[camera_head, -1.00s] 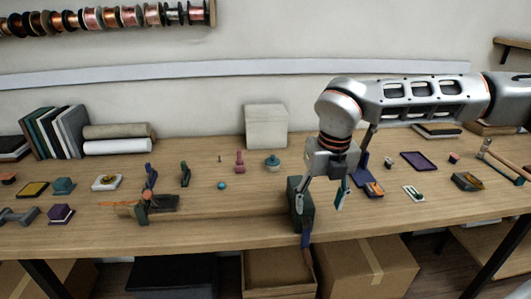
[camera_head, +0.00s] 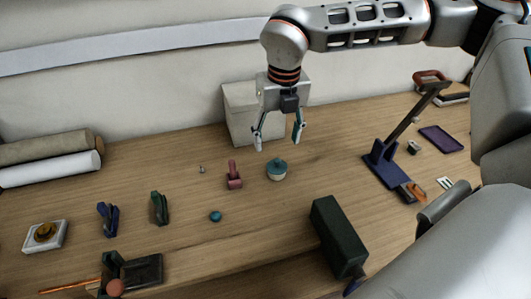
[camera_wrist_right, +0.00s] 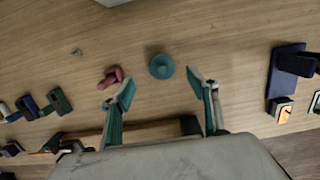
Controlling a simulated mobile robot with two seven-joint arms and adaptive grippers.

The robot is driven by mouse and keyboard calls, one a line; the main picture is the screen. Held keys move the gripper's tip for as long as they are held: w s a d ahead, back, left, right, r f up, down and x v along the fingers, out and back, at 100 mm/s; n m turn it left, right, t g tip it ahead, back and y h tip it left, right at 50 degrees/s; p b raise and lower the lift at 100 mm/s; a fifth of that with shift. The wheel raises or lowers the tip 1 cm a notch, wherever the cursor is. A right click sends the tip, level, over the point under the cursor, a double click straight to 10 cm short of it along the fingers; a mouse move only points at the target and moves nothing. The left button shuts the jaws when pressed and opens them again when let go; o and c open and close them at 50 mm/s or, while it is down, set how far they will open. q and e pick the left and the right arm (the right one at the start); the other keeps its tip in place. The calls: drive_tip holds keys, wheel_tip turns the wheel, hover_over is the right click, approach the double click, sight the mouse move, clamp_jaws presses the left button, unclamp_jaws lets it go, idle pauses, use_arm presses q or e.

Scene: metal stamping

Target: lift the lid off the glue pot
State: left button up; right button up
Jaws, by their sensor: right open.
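The glue pot (camera_head: 277,175) is a small pale round pot with a teal knobbed lid (camera_head: 277,164) on top. It stands on the bench right of a pink stamp-like tool. In the right wrist view the teal lid (camera_wrist_right: 161,66) shows from above, beyond and between the fingertips. My right gripper (camera_head: 278,146) is open and empty, pointing down above the pot, apart from it. It also shows in the right wrist view (camera_wrist_right: 164,86). My left gripper is not in view.
The pink tool (camera_head: 234,176) stands close left of the pot. A white block (camera_head: 240,112) stands behind. A dark green box (camera_head: 337,236) is at the front right, and a dark blue stand (camera_head: 386,168) is farther right. A small teal ball (camera_head: 215,216) lies in front.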

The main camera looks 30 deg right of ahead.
sight(278, 160)
drive_tip(key=shift+s+f, duration=0.2)
drive_tip(key=shift+f, duration=1.25)
wheel_tip(278, 160, down, 4)
drive_tip(key=shift+d+r, duration=0.1)
drive_tip(key=shift+r, duration=0.1)
drive_tip(key=shift+w+f, duration=0.2)
drive_tip(key=shift+f, duration=0.4)
drive_tip(key=c, duration=0.9)
